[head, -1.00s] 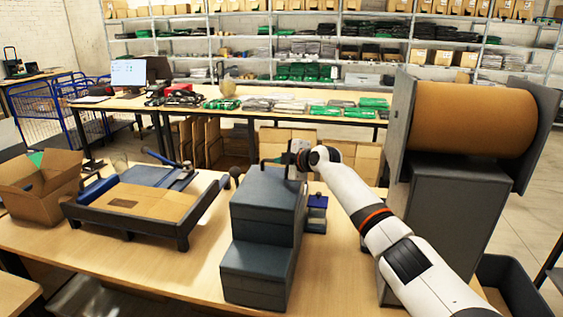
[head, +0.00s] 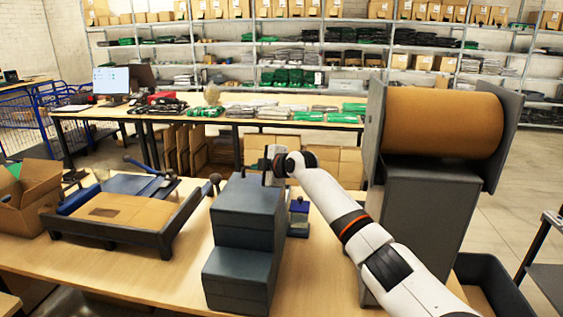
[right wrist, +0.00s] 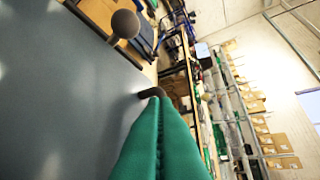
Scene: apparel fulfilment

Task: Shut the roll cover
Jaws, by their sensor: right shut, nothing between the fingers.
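A dark blue-grey stepped box (head: 247,215), which looks like the machine with the roll cover, stands at mid-table in the head view. I cannot tell a separate cover or its angle. My right gripper (head: 265,170) is at the box's far upper edge; its fingers are mostly hidden there. In the right wrist view the green fingers (right wrist: 160,105) are shut and empty, beside a smooth grey surface (right wrist: 60,90). A small dark knob (right wrist: 152,93) shows at the fingertips; I cannot tell whether they touch. My left gripper is not in view.
A black tray-like frame with cardboard (head: 125,208) lies left of the box. A ball-ended lever (head: 215,179) stands close to the box's left side. A small blue device (head: 298,215) sits right of it. A large brown paper roll (head: 443,122) stands on a grey stand (head: 430,215) at right.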

